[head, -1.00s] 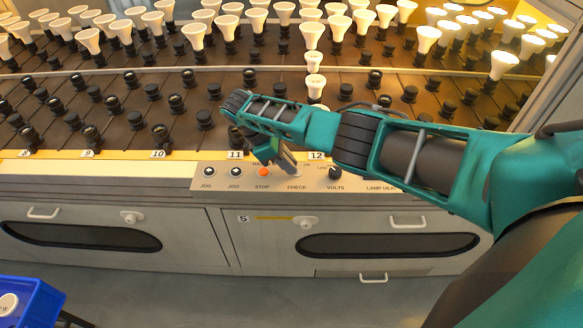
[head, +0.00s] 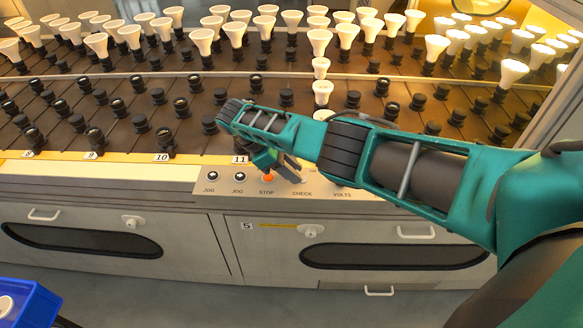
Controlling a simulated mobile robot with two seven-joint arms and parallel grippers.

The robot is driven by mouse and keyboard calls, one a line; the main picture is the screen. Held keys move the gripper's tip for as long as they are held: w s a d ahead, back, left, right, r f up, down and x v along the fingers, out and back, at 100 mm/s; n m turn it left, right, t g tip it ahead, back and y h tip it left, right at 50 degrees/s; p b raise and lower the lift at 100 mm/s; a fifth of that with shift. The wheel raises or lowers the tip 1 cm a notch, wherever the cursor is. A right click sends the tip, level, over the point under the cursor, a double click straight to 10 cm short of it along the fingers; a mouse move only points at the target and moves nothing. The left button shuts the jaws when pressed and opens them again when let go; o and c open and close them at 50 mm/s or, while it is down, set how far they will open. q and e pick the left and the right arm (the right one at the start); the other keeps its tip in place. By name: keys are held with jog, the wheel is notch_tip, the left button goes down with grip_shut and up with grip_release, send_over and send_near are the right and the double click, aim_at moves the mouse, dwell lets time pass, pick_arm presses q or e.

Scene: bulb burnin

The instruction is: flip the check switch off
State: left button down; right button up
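The control panel (head: 215,183) on the front edge of the bench carries the labels JOG, JOG, STOP, CHECK and VOLTS. The check switch sits just above the CHECK label; it is mostly hidden by my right gripper, and its position cannot be read. My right gripper (head: 288,170) points down at the panel, between the orange STOP button (head: 268,178) and the check switch. Its fingertips are at or very close to the switch; I cannot tell whether they touch it, or whether they are open or shut. My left gripper is not in view.
Rows of black sockets (head: 181,105) and white bulbs (head: 97,44) fill the rack behind the panel. Bulbs at the right (head: 512,72) are lit. Two JOG buttons (head: 213,176) lie left of STOP. A blue crate (head: 30,305) stands at the lower left.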

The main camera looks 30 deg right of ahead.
jog(key=shift+o, duration=0.7)
jog(key=shift+r, duration=0.1)
